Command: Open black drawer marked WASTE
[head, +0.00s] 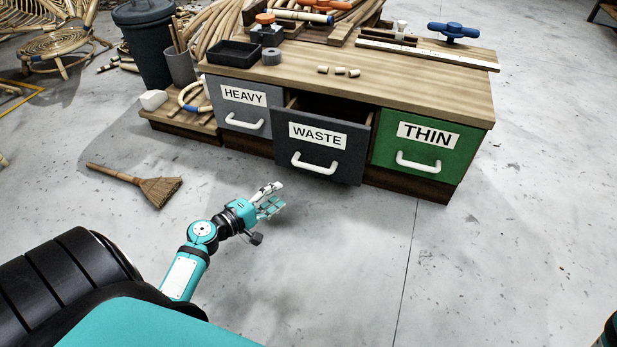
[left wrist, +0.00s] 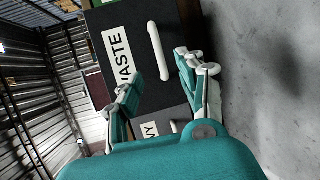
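The dark grey-black drawer marked WASTE (head: 310,159) stands pulled partway out of the wooden bench, with its dark inside showing over the front panel. Its white bar handle (head: 314,163) is below the label. In the left wrist view the WASTE front (left wrist: 135,50) and its handle (left wrist: 158,50) appear turned sideways, beyond my fingers. My left gripper (head: 270,200) is below and left of the drawer, apart from the handle. In the left wrist view its fingers (left wrist: 155,85) are spread with nothing between them. My right gripper is not in view.
The grey HEAVY drawer (head: 233,108) and green THIN drawer (head: 425,148) flank it, both closed. The bench top (head: 390,85) holds a black tray (head: 233,54) and small rattan pieces (head: 340,71). A broom (head: 155,188) lies on the floor at left. Floor before the bench is clear.

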